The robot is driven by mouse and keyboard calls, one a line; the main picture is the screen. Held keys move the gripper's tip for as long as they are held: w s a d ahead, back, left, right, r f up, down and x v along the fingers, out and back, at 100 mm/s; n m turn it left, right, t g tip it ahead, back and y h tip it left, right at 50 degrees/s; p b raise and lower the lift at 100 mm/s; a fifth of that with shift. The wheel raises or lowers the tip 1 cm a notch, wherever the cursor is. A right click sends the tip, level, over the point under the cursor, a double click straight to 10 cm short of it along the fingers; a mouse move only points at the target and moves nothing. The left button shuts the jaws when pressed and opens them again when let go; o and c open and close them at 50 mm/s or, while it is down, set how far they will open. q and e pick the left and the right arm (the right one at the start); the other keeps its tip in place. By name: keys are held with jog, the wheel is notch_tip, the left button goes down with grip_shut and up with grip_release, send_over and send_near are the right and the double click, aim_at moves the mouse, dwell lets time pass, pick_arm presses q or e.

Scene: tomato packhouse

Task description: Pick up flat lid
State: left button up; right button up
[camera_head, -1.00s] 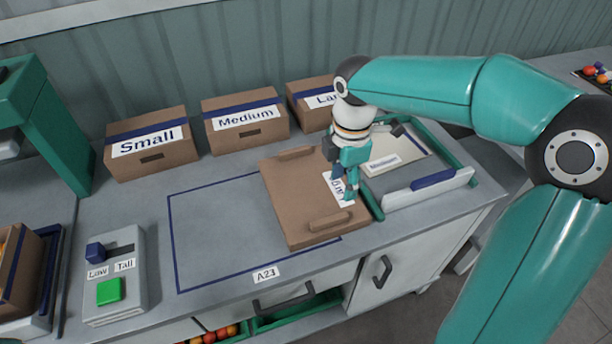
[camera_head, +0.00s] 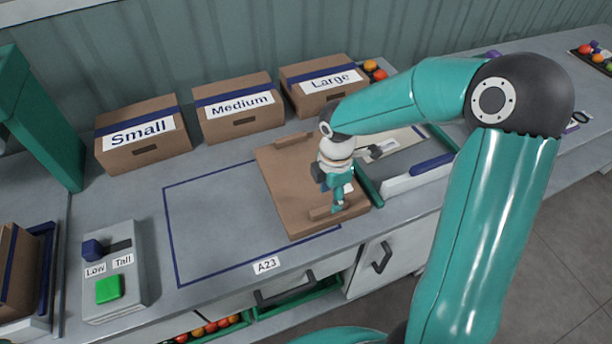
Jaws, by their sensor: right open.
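The flat lid (camera_head: 285,190) is a brown cardboard panel with a raised strip near its far edge and another near its front edge. It lies on the grey bench, over the right part of a blue outlined rectangle. My right gripper (camera_head: 338,208) is open and points down at the strip near the lid's front right. Whether its fingers touch the strip cannot be told. The gripper and wrist hide part of the lid's right side and its white label. My left gripper is not in view.
Boxes marked Small (camera_head: 146,152), Medium (camera_head: 243,124) and Large (camera_head: 322,95) stand along the back. A control box (camera_head: 126,290) with a green button is at the left. The outlined area left of the lid is clear.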

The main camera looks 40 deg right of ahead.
aim_at(329, 207)
notch_tip(329, 207, down, 5)
jog(key=shift+w+f+p, duration=0.1)
jog(key=shift+p, duration=0.3)
grip_shut()
